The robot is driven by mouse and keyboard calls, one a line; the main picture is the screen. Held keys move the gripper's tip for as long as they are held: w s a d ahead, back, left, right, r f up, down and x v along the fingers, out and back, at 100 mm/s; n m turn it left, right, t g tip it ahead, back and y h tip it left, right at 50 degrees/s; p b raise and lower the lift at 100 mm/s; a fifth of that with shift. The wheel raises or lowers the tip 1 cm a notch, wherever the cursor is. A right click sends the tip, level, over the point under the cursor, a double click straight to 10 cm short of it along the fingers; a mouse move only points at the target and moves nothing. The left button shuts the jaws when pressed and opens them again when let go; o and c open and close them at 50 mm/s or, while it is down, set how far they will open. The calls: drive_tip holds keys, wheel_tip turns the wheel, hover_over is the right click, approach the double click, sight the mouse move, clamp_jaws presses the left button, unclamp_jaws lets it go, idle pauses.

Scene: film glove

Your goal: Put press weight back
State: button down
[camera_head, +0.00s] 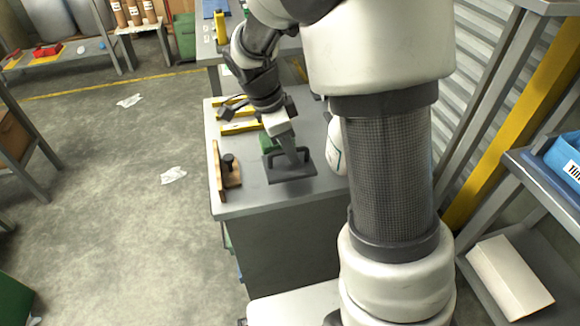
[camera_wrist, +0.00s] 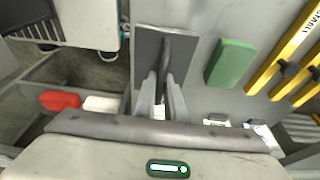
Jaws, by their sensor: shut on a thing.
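The press weight is a dark grey flat plate (camera_head: 303,171) with a bar handle on top. It is over the grey worktable (camera_head: 250,203), near its front; I cannot tell whether it rests on the top or is just above it. My gripper (camera_head: 290,155) reaches down from above and is shut on the handle. In the wrist view the plate (camera_wrist: 148,42) lies beyond the fingers, and my gripper (camera_wrist: 160,92) has its two fingers on either side of the handle (camera_wrist: 165,58).
A green block (camera_wrist: 230,63) lies beside the plate, with yellow bars (camera_wrist: 285,55) farther along. A wooden piece with a black knob (camera_head: 228,160) stands at the table's left edge. A white rounded object (camera_head: 335,150) is to the right, partly hidden by my arm.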

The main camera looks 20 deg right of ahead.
drive_tip(key=shift+f+b, duration=0.45)
drive_tip(key=shift+f, duration=1.55)
drive_tip(key=c, duration=2.3)
unclamp_jaws()
drive_tip(key=shift+f, duration=0.2)
drive_tip(key=o, duration=0.5)
drive_tip(key=shift+r, duration=0.15)
